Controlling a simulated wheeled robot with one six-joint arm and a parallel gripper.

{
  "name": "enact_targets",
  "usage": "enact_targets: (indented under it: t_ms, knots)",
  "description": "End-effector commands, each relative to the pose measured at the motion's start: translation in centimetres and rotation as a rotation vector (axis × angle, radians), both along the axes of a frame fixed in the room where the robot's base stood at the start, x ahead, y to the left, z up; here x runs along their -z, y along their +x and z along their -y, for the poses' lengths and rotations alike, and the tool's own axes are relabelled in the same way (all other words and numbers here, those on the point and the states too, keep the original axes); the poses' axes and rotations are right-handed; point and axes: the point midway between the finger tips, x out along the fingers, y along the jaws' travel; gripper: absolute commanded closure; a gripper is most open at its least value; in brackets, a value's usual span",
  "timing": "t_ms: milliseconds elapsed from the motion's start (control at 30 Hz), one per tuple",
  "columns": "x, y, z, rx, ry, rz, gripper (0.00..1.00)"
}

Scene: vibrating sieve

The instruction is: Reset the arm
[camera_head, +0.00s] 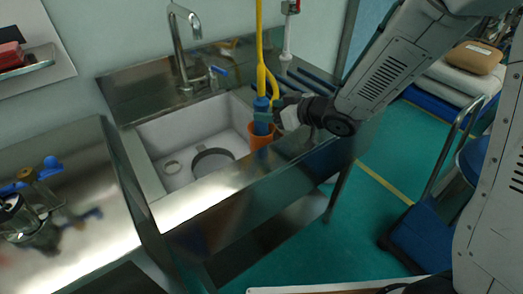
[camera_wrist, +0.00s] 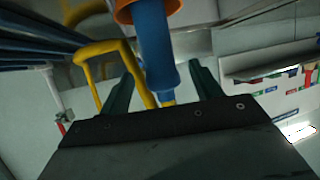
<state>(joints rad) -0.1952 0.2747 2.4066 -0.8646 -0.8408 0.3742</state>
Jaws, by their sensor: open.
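My gripper (camera_head: 266,115) is at the right side of the sink, beside an upright blue tube (camera_head: 261,103) with an orange cup-like end (camera_head: 262,138) below it. In the wrist view its two dark green fingers (camera_wrist: 162,72) are spread apart. The blue tube (camera_wrist: 154,45) runs between them, with the orange end (camera_wrist: 126,12) at the top edge. I cannot tell whether either finger touches the tube. My arm reaches in from the upper right in the head view.
The white sink basin (camera_head: 183,137) has a metal faucet (camera_head: 188,50) behind it. A yellow hose (camera_head: 260,45) rises above the blue tube. Glassware (camera_head: 20,220) with blue-topped fittings stands on the left counter (camera_head: 85,185). A blue cart (camera_head: 420,235) stands at right. Green floor (camera_head: 360,215) is open between.

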Motion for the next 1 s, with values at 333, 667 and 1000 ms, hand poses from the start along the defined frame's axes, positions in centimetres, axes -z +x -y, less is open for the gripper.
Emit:
enact_targets:
  t_ms: [333,667,1000]
  knots:
    - [-0.7,-1.0,1.2,0.000,0.001,0.001,0.36]
    - [0.1,-0.9,1.6,0.009,-0.043,-0.007,0.36]
    - [4.6,-2.7,12.0,0.342,-0.482,-0.287,0.36]
